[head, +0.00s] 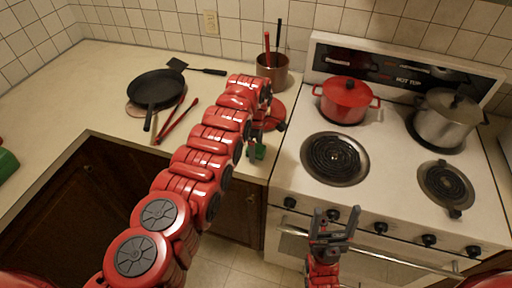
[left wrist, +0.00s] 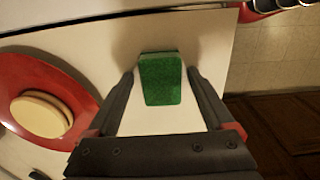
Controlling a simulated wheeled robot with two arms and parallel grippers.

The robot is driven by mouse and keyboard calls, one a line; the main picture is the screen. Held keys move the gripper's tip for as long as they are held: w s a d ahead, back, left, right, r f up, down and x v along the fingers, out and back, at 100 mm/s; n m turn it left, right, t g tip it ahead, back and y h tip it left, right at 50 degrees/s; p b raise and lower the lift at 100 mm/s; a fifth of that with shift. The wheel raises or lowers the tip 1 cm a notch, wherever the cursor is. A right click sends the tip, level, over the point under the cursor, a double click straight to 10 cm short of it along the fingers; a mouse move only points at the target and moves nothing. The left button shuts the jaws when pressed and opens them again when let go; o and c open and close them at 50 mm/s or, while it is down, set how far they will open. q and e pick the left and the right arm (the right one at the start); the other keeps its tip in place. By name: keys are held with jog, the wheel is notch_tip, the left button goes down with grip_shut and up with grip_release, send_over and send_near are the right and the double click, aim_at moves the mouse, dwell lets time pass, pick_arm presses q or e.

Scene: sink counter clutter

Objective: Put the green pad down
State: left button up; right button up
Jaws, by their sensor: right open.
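The green pad (left wrist: 160,80) is between the two fingers of my left gripper (left wrist: 160,76) in the left wrist view, with a narrow gap on each side. The left gripper is open. The pad appears to lie on the pale counter, with a shadow beside it. In the head view the pad (head: 258,152) shows just below the left gripper (head: 257,138), close to the counter's front edge by the stove; the arm hides part of this area. My right gripper (head: 332,228) is open and empty in front of the stove.
A red plate (left wrist: 30,78) with pale round pieces lies beside the pad. A black pan (head: 157,88), red tongs (head: 178,121), a spatula (head: 178,65) and a copper utensil pot (head: 273,72) stand farther back. The stove (head: 390,175) holds a red pot (head: 346,100) and a steel pot (head: 446,118).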

pick_arm(q)
jog(key=shift+r, duration=0.1)
jog(key=shift+r, duration=0.3)
notch_tip(320, 180, up, 2)
jog(key=shift+r+p, duration=0.2)
jog(key=shift+p, duration=0.35)
notch_tip(320, 180, up, 9)
jog(key=b, duration=0.3)
jog(key=shift+r, duration=0.15)
